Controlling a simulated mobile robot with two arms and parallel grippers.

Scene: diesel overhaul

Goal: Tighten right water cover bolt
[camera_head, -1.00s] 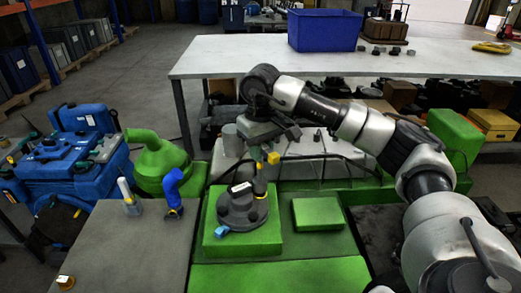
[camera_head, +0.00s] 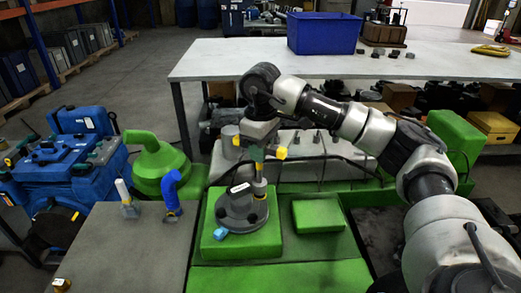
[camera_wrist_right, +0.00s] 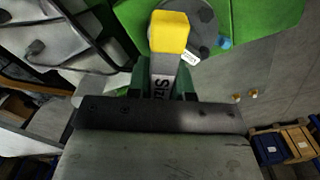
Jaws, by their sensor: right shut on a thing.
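The grey round water cover (camera_head: 240,209) sits on a green block of the engine (camera_head: 222,245). My right gripper is shut on a grey tool with a yellow end (camera_head: 281,153). In the wrist view the tool's yellow end (camera_wrist_right: 168,32) sticks out past the green fingers, and its grey bar has lettering. The cover also shows there (camera_wrist_right: 205,22), partly behind the tool. Whether the tool touches the bolt is hidden. My left gripper is not in view.
A grey bench (camera_head: 130,250) at left holds a blue-handled tool (camera_head: 172,190), a white-handled tool (camera_head: 125,195) and a brass part (camera_head: 62,284). A green funnel-shaped part (camera_head: 158,165) stands behind it. A white table (camera_head: 230,62) with a blue bin (camera_head: 325,32) is at the back.

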